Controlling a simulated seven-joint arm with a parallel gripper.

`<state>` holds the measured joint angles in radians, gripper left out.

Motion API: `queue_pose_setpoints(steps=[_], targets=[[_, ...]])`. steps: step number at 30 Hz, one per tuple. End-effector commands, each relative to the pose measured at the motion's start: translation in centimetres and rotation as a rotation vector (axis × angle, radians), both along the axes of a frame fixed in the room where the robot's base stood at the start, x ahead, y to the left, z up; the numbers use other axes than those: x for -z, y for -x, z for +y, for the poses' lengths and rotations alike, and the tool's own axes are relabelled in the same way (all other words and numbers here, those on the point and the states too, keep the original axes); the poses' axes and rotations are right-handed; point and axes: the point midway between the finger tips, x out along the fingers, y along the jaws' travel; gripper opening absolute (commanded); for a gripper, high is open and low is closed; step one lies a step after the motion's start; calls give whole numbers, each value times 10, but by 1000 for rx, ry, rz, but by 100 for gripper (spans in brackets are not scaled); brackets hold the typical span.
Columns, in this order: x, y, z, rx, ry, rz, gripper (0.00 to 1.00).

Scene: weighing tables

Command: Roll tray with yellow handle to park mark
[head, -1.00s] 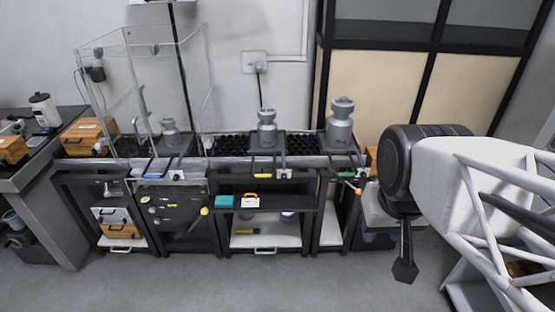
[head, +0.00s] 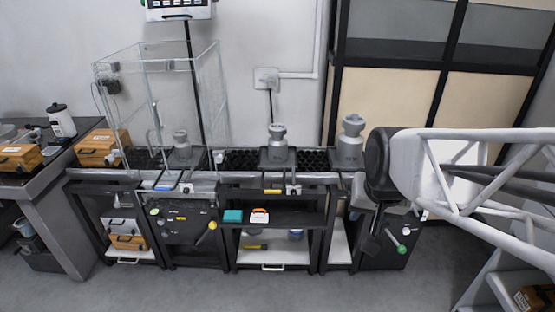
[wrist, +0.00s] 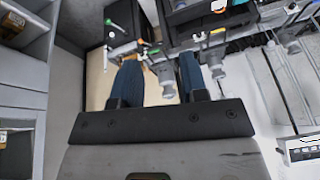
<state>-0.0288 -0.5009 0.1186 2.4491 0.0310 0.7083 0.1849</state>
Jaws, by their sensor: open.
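In the head view, the tray with the yellow handle (head: 273,191) is the middle tray on the roller bench and bears a grey stepped weight (head: 278,135). A small yellow bar, which may be its handle, shows in the wrist view (wrist: 218,31). My gripper (head: 371,246) hangs in front of the bench's right end, to the right of this tray and apart from it. In the wrist view its two blue-padded fingers (wrist: 160,82) are spread with nothing between them. I cannot make out a park mark.
A tray with a blue handle (head: 163,188) stands left, by a clear glass enclosure (head: 160,100). Another grey weight (head: 350,140) stands right, its tray partly behind my arm. Black rollers (head: 235,160) lie bare between the left and middle trays. Knobs (head: 212,225) stick out below the bench.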

Motion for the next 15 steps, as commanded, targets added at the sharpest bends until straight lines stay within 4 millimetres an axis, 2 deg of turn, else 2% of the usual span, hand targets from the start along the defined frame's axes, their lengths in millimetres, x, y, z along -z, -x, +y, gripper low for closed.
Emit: queue_pose_setpoints(steps=[3, 15], targets=[[6, -36, 9, 50, -37, -42, 40], [35, -148, 39, 232, -173, -188, 40]])
